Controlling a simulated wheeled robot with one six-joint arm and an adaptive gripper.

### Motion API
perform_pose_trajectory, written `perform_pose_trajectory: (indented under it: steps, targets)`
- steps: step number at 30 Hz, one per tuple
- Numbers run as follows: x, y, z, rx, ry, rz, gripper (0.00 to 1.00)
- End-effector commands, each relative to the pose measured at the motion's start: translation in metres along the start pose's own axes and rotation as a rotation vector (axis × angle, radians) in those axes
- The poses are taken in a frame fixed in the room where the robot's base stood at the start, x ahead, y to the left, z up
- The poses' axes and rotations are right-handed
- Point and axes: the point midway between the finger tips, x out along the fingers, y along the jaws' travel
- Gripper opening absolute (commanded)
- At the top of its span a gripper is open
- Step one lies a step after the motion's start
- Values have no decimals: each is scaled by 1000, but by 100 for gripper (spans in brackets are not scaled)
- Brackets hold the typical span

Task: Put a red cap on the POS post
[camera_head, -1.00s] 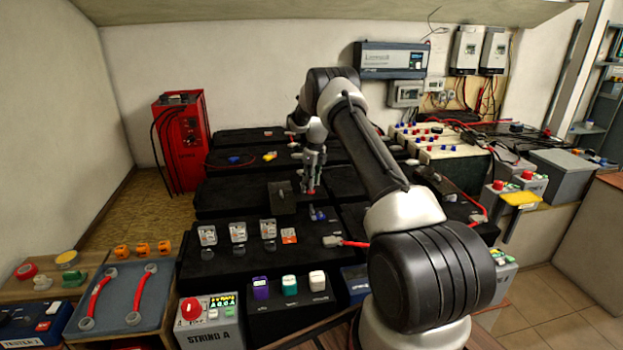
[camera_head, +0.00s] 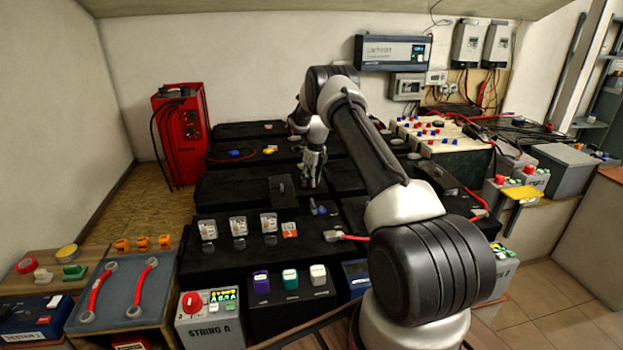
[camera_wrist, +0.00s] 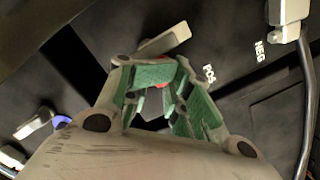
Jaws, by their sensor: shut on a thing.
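My gripper (camera_head: 312,184) is low over the black batteries in the middle of the head view. In the wrist view its green-padded fingers (camera_wrist: 163,80) are closed on a small red cap (camera_wrist: 160,86), of which only a sliver shows between them. A POS label (camera_wrist: 208,73) is printed on the black battery top just right of the fingers, and a NEG label (camera_wrist: 260,50) lies further right. A flat grey metal piece (camera_wrist: 165,40) is just beyond the fingertips. The POS post itself cannot be made out; the fingers may hide it. Whether the cap touches anything cannot be told.
A grey terminal with a cable (camera_wrist: 288,12) stands by the NEG label. A dark upright plate (camera_head: 282,193) is left of my gripper, and a blue item (camera_head: 318,209) is in front. A red charger (camera_head: 180,134) is at the back left.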

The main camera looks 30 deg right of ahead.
Motion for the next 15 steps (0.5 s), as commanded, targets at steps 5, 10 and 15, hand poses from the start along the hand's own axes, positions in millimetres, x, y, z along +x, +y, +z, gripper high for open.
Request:
perform_pose_trajectory:
  steps: [5, 10, 15]
  targets:
    - [0, 0, 0, -1, 0, 0, 5]
    - [-1, 0, 0, -1, 0, 0, 5]
    - [-4, 0, 1, -1, 0, 0, 5]
